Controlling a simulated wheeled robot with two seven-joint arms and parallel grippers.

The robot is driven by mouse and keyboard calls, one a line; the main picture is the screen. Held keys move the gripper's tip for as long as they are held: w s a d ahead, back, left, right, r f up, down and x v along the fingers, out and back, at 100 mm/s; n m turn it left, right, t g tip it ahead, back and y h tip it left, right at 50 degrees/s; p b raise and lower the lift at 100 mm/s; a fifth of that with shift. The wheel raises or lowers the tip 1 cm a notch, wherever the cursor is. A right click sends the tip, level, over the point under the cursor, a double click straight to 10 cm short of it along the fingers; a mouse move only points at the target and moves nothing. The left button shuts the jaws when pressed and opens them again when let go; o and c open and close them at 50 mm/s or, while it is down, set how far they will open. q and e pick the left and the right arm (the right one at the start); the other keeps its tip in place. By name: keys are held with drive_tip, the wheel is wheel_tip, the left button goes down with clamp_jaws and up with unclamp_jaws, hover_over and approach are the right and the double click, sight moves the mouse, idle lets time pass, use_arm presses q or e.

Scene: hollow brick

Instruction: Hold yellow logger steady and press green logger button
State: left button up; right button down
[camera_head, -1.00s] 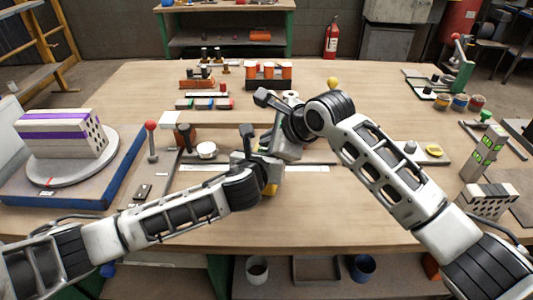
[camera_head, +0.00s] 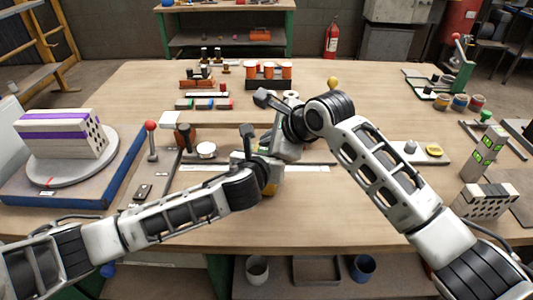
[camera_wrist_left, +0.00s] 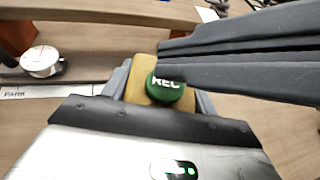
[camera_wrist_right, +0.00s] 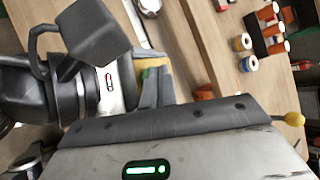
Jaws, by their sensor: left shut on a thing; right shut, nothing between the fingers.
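The yellow logger (camera_wrist_left: 136,92) is between the fingers of my left gripper (camera_wrist_left: 160,103), which is shut on it. Its green button (camera_wrist_left: 165,90), marked REC, faces the left wrist camera. The dark shut fingers of my right gripper (camera_wrist_left: 170,60) come in from the right and overlap the button's upper edge; I cannot tell whether it is pressed in. In the head view the logger (camera_head: 270,188) is mostly hidden by my wrists. The right wrist view shows a bit of its yellow body (camera_wrist_right: 152,63) beside my right fingers (camera_wrist_right: 157,88).
A turntable (camera_head: 72,164) with a striped brick (camera_head: 60,135) stands at the left. A stack with green lights (camera_head: 482,155) and a hollow brick (camera_head: 485,202) stand at the right. Orange-capped spools (camera_head: 268,75) stand behind. The front middle of the table (camera_head: 330,215) is clear.

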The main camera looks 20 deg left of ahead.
drive_tip(key=shift+r, duration=3)
use_arm(q)
drive_tip(key=o, duration=1.2)
drive_tip(key=shift+o, duration=0.2)
drive_tip(key=shift+s, duration=0.1)
